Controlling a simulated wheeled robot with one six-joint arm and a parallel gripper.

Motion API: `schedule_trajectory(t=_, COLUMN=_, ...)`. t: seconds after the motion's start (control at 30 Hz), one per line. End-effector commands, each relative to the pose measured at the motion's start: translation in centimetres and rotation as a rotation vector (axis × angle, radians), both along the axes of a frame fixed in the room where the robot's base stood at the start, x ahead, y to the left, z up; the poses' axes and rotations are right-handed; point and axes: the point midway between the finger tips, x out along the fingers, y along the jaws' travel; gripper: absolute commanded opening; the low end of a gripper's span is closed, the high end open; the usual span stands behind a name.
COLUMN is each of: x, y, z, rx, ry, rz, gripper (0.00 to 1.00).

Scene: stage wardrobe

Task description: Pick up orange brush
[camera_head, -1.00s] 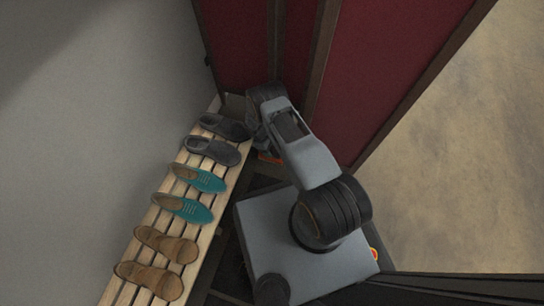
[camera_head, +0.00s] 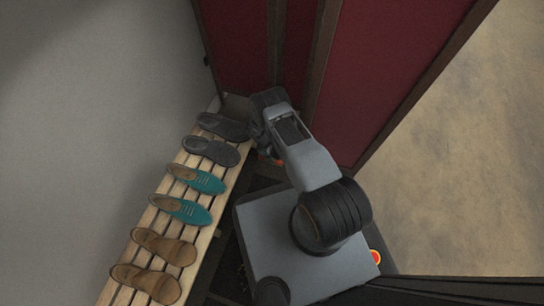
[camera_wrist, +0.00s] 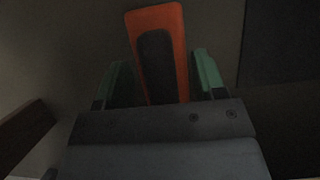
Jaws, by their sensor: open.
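The orange brush (camera_wrist: 179,40) shows in the wrist view, with a dark oblong middle and an orange rim. It lies between the two green fingertips of my gripper (camera_wrist: 163,78), with a gap visible on each side. My gripper is open. The near end of the brush is hidden behind the gripper body. In the head view, my arm reaches to the gap between the bench and the red panels, and the fingertips are hidden. A small orange patch there, beside my wrist, may be part of the brush.
A slatted wooden bench (camera_head: 206,232) on the left holds grey shoes (camera_head: 211,150), teal shoes (camera_head: 181,209) and brown shoes (camera_head: 164,246). A dark red folding screen (camera_head: 385,65) stands close to my arm. Open floor (camera_head: 480,170) lies to the right.

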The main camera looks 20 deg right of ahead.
Motion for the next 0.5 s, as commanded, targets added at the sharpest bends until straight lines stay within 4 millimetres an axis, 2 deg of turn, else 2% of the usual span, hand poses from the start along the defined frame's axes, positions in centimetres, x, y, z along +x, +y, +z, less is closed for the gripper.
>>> schedule_trajectory(t=0.33, x=0.03, y=0.02, z=-0.11, rx=0.000, ry=0.000, rz=0.000, gripper=0.64)
schedule_trajectory(t=0.5, x=0.03, y=0.02, z=-0.10, rx=0.000, ry=0.000, rz=0.000, gripper=0.49)
